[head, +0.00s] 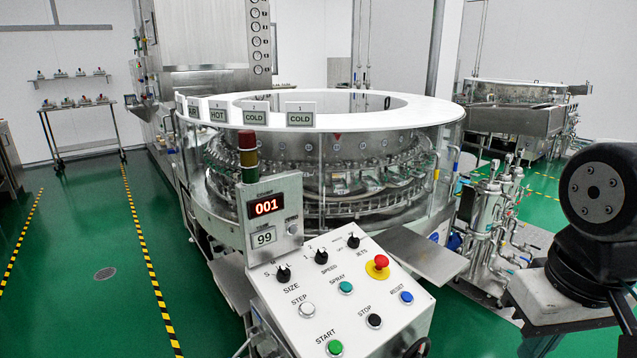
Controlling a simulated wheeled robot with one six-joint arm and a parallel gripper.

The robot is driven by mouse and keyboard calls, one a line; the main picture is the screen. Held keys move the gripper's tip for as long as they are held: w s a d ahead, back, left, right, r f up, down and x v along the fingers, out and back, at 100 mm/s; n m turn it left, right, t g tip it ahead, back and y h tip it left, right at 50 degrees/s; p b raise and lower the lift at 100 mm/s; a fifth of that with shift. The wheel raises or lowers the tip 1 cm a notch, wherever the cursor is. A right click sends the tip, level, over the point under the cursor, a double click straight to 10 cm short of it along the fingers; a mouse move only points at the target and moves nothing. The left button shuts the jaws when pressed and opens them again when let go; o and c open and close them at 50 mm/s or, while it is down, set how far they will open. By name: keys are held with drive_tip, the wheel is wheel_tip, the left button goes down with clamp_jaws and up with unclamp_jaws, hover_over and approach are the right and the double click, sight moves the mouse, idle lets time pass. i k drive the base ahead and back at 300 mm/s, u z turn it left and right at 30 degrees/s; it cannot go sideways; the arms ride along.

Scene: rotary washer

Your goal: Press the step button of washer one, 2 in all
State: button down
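The step button (307,310) is a round, pale button beside the label STEP, on the left side of the sloped control panel (335,290). The panel stands in front of the large round washer (330,175), which has a white ring top and clear walls. The counter display (266,207) above the panel reads 001 in red. A second plate (264,237) below it reads 99. No gripper shows in the head view; only part of my black arm is visible at the right edge, well to the right of the panel.
Near the step button are the green start button (335,347), dark stop button (374,321), teal spray button (345,287), blue reset button (406,297) and red emergency knob (380,262). Black selector knobs line the panel's top. Green floor (85,260) lies open at left.

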sight(308, 309)
drive_tip(key=u, duration=0.6)
drive_tip(key=k, duration=1.3)
drive_tip(key=u, duration=1)
drive_tip(key=i, duration=1.65)
drive_tip(key=z, duration=0.6)
